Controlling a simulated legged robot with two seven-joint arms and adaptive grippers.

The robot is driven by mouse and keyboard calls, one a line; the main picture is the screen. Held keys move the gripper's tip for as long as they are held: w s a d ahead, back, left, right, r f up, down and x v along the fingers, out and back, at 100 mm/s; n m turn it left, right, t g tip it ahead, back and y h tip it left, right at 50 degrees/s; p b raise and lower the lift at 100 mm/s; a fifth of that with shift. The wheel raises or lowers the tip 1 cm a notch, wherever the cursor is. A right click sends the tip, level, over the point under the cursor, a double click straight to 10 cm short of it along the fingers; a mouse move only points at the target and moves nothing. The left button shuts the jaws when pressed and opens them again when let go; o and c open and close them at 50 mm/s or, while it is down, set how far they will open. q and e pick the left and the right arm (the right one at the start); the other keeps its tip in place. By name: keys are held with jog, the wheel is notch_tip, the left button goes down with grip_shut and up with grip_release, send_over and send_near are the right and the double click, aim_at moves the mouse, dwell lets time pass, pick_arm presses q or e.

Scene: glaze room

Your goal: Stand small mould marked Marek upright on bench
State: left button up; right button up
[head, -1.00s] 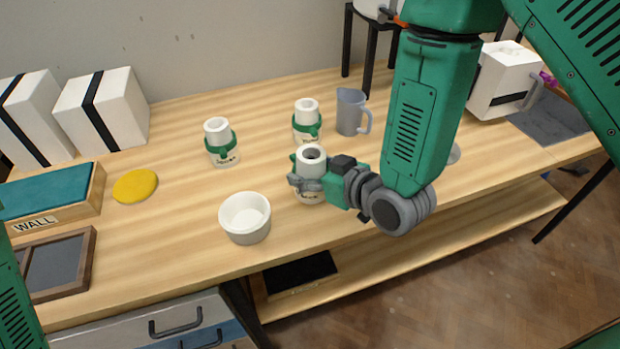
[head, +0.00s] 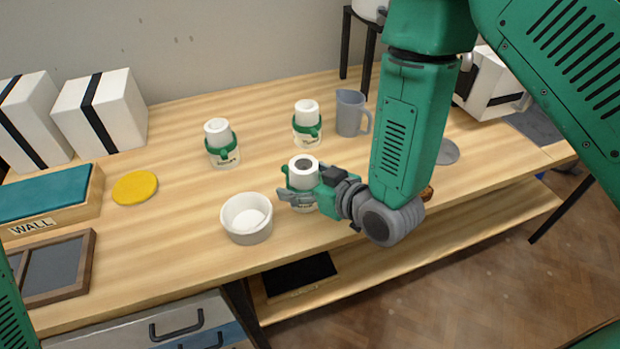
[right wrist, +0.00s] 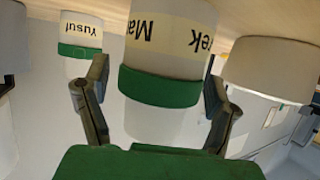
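The small mould marked Marek (head: 302,170) is white with a green band and stands upright near the bench's front edge. Its label (right wrist: 165,35) reads "Marek" in the right wrist view, which is upside down. My right gripper (head: 302,190) is around its lower part in the head view. In the right wrist view my right gripper (right wrist: 155,90) has its fingers on either side of the mould, with a gap at the left finger. My left gripper is out of view.
A white bowl (head: 232,231) stands close left of the mould. Two similar banded moulds (head: 218,133) (head: 307,114) stand behind, one marked Yusuf (right wrist: 80,27) in the wrist view. A grey jug (head: 350,110) is behind. The bench (head: 170,230) is clear between bowl and yellow disc (head: 135,187).

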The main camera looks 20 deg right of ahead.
jog(key=shift+a+r, duration=0.3)
jog(key=shift+a, duration=0.4)
jog(key=v, duration=0.3)
jog(key=d+v, duration=0.1)
jog(key=v, duration=0.3)
jog(key=shift+d+f, duration=0.1)
jog(key=shift+d, duration=0.05)
jog(key=shift+s+r+p, duration=1.05)
jog(key=shift+s+p, duration=1)
jog(key=shift+p, duration=0.3)
pick_arm(q)
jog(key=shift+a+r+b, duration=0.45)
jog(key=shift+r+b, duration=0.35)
jog(key=shift+b, duration=0.65)
pick_arm(e)
jog(key=s+d+f+m+g+h, duration=0.2)
jog(key=s+d+f+g, duration=0.3)
jog(key=s+f, duration=0.4)
jog(key=s+d+f+m+g+h, duration=0.2)
jog(key=s+d+f+g, duration=0.3)
jog(key=s+f, duration=0.4)
jog(key=shift+d+f+g+h, duration=0.25)
jog(key=shift+f+g+h, duration=0.65)
jog(key=shift+f, duration=0.2)
